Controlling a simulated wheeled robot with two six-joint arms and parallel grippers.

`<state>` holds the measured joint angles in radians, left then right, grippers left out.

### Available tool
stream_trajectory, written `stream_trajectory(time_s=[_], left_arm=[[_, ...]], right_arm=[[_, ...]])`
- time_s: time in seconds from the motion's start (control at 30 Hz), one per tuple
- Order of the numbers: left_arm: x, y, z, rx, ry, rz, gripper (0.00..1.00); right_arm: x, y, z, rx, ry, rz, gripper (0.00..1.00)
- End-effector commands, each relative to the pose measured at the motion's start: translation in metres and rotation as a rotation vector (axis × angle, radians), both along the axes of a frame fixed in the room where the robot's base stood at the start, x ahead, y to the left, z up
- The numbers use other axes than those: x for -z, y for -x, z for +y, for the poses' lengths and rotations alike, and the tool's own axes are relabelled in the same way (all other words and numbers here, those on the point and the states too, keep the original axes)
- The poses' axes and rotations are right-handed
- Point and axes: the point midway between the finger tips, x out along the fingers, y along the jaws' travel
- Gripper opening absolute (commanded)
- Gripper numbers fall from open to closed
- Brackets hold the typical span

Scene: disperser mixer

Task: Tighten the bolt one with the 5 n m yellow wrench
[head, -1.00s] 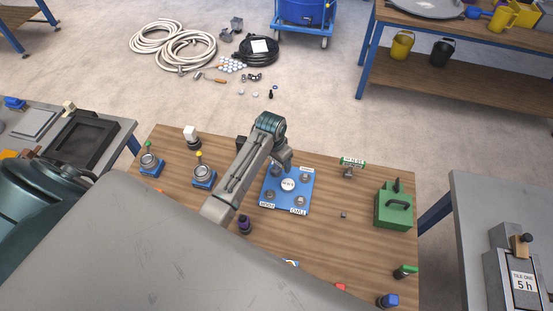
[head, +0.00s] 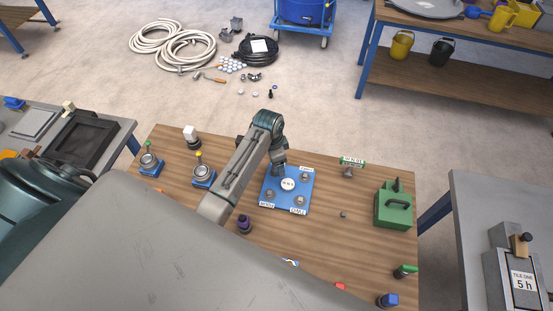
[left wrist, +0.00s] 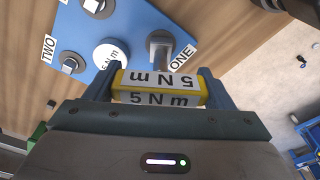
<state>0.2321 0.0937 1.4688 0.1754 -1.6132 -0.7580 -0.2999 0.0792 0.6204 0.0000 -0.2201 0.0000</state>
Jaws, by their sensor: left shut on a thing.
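The yellow wrench (left wrist: 160,80), labelled "5 N m", is clamped between the fingers of my left gripper (left wrist: 156,90) in the left wrist view. Bolt one (left wrist: 158,42) is just beyond it, beside the "ONE" label (left wrist: 182,59) on the blue plate (left wrist: 85,28). A grey metal piece stands up at the bolt; I cannot tell whether it touches the wrench. In the head view my left gripper (head: 279,166) is over the upper left corner of the plate (head: 283,207) and hides bolt one. My right gripper is not in view.
The plate has a white-topped centre (head: 288,184) and other bolts, including one by the "TWO" label (head: 300,202). A green box (head: 394,206), a purple-topped item (head: 244,224) and two round devices on blue bases (head: 203,176) stand on the wooden table.

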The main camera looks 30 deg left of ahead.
Motion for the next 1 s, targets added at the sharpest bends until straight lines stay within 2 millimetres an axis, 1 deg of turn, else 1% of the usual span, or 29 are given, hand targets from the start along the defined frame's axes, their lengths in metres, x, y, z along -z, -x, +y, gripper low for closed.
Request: stream_trajectory(time_s=[0.07, 0.3, 0.4, 0.5, 0.83, 0.93, 1.0], left_arm=[[0.0000, 0.0000, 0.0000, 0.044, 0.000, 0.000, 0.49], [0.0007, 0.0009, -0.0004, 0.343, 0.001, 0.003, 0.49], [0.0006, 0.0009, -0.0006, 0.438, 0.001, 0.001, 0.49], [0.0007, 0.0010, -0.0008, 0.487, 0.001, 0.001, 0.49], [0.0010, 0.0013, -0.0008, 0.510, 0.001, 0.001, 0.49], [0.0010, 0.0015, -0.0008, 0.597, 0.000, 0.002, 0.49], [0.0012, 0.0018, -0.0008, 0.688, 0.001, 0.003, 0.49]], right_arm=[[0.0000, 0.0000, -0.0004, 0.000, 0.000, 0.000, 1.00], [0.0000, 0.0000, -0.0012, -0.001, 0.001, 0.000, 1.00], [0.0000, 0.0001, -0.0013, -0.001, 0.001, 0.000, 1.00], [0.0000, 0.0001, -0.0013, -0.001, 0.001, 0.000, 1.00], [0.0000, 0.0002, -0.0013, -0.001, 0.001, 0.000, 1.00], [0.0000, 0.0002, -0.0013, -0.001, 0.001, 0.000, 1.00], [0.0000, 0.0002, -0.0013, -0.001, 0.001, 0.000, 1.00]])
